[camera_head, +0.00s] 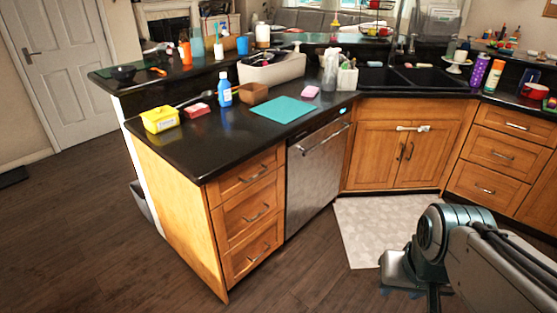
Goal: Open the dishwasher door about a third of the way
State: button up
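The dishwasher door (314,178) is a stainless steel front set into the counter, between a drawer unit on its left and the sink cabinet on its right. It looks shut. Its bar handle (325,140) runs across the top of the door, with a small lit display above it. My arm is at the lower right, over the floor and the pale mat, well apart from the dishwasher. My gripper's fingers are not clearly visible; the wrist end of the arm points down and the bottom edge cuts it off.
The wooden drawers (248,212) stand left of the dishwasher. The sink cabinet (395,150) has a cloth-like item (413,128) at its top. A pale mat (375,225) lies on the floor. The dark wood floor before the dishwasher is clear. The black counter (215,140) holds several items.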

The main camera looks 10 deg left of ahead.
aim_at(314, 161)
jog(key=u, duration=0.2)
jog(key=i, duration=2.55)
jog(key=z, duration=0.1)
